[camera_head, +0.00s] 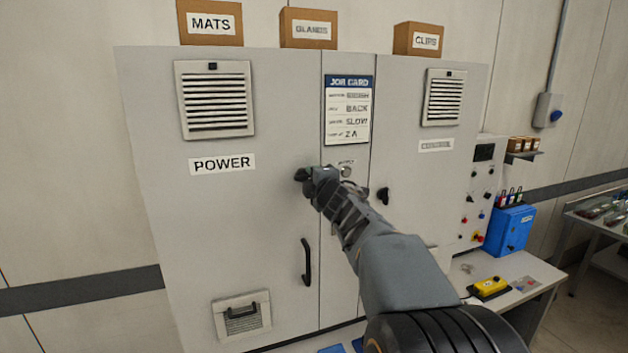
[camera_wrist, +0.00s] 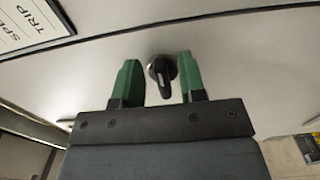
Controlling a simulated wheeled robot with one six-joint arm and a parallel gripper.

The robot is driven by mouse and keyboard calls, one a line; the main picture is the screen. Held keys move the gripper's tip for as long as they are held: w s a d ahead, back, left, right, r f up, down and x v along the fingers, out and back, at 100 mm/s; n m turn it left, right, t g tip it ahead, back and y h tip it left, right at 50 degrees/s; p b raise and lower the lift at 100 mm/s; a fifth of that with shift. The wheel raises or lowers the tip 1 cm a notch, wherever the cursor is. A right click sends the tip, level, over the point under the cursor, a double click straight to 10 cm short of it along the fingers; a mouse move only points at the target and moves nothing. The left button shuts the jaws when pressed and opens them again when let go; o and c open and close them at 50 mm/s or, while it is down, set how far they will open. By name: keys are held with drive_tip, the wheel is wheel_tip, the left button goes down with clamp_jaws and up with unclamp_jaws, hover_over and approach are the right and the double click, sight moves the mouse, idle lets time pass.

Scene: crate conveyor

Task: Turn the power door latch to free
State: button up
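The power door (camera_head: 240,215) is a closed grey cabinet door with a POWER label, a vent and a black handle. Its latch, a small black turn knob (camera_wrist: 162,70) on a round base, shows in the wrist view with its lever pointing down the picture. My gripper (camera_head: 312,176) is at the door's upper right edge in the head view, over the latch, which it largely hides there. In the wrist view its two green fingers stand apart, one on each side of the knob, with a gap visible on both sides. I cannot tell how deep the fingers reach around it.
The control door (camera_head: 425,185) has its own black latch (camera_head: 383,195). The job card (camera_head: 348,110) hangs on the panel between the doors. Boxes sit on the cabinet top.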

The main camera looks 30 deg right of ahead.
drive_tip(key=s+a, duration=0.2)
drive_tip(key=s, duration=1.1)
drive_tip(key=shift+s, duration=0.35)
